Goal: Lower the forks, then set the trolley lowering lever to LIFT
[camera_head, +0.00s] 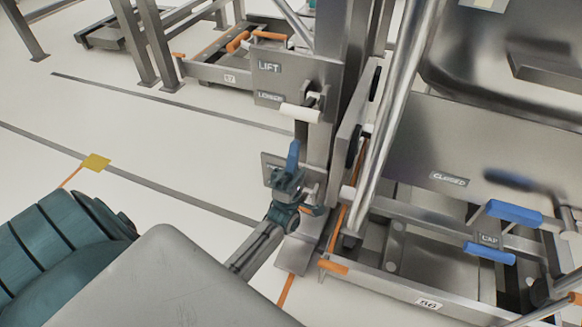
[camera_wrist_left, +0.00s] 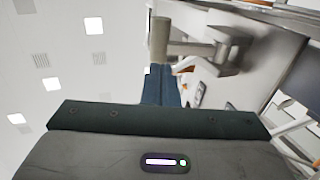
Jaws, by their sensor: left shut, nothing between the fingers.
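The lever has a pale cylindrical handle (camera_head: 300,113) on the side of the trolley's metal column. It sticks out level, beside the lower label (camera_head: 270,97), which seems to read LOWER. The LIFT label (camera_head: 269,67) is above on the same plate. My left gripper (camera_head: 293,150) is shut and empty, its blue fingers pointing up just below the handle. In the left wrist view the blue fingers (camera_wrist_left: 161,85) end close to the handle (camera_wrist_left: 160,40); I cannot tell whether they touch. The forks are not clearly made out. My right gripper is not in view.
A large metal bin (camera_head: 480,130) with a CLOSED label stands right of the column. Blue handles (camera_head: 514,213) and a low frame numbered 56 (camera_head: 405,300) are below it. Another trolley frame (camera_head: 215,75) is at the back. The pale floor at left is open.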

